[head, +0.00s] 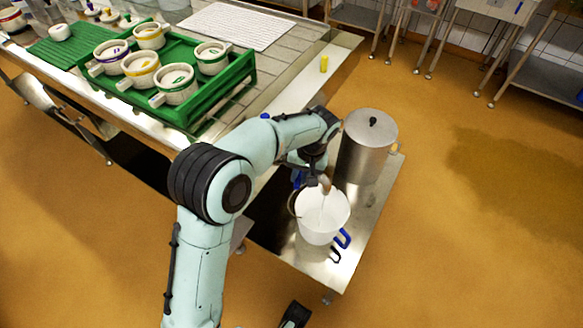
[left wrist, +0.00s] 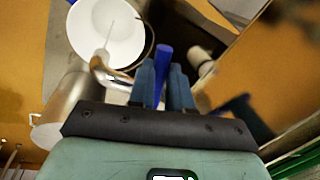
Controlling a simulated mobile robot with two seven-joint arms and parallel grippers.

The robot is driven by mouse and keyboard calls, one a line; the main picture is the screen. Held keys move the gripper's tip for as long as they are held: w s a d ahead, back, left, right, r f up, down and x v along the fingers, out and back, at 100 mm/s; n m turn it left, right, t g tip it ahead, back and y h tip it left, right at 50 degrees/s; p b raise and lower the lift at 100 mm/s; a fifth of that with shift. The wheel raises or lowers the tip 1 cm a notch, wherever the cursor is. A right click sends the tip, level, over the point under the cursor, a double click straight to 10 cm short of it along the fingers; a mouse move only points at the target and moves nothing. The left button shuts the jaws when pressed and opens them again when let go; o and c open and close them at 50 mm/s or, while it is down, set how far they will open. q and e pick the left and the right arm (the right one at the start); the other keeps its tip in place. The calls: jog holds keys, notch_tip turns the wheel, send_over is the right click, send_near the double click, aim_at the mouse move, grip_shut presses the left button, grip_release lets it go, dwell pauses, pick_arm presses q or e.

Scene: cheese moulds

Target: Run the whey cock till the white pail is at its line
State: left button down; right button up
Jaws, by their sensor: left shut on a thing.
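The white pail (head: 318,228) stands on a low steel shelf beside the table's end, with a blue handle at its side. It also shows in the left wrist view (left wrist: 92,48). A curved metal spout (left wrist: 104,72) reaches over its rim, and a thin pale stream falls from it into the pail. My left gripper (head: 308,180) is at the whey cock; its blue fingers are shut on the cock's blue lever (left wrist: 163,62). The liquid surface and the pail's line cannot be made out.
A lidded steel pot (head: 364,150) stands on the shelf (head: 372,205) behind the pail. On the table, a green tray (head: 215,103) holds several white moulds. The floor to the right is clear.

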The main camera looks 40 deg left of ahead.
pick_arm(q)
jog(key=shift+w+d+r+n+g+h+p, duration=0.2)
jog(key=shift+w+d+n+p, duration=0.45)
jog(key=shift+w+n+p, duration=1)
jog(key=shift+w+d+f+n+g+h+p, duration=0.2)
jog(key=shift+w+d+n+h+p, duration=0.4)
jog(key=shift+n+p, duration=1.8)
jog(key=shift+w+d+r+n+g+h+p, duration=0.15)
jog(key=shift+w+d+n+p, duration=0.6)
jog(key=shift+w+n+p, duration=1)
pick_arm(e)
notch_tip(320, 180, up, 12)
jog(key=shift+g+p, duration=0.4)
pick_arm(q)
jog(key=shift+s, duration=0.3)
jog(key=c, duration=1.1)
grip_release()
jog(key=shift+o, duration=0.2)
notch_tip(320, 180, up, 13)
jog(key=w+p, duration=0.2)
jog(key=shift+w, duration=0.25)
pick_arm(e)
jog(key=w+r, duration=0.1)
jog(key=r, duration=0.1)
jog(key=shift+w+r, duration=0.4)
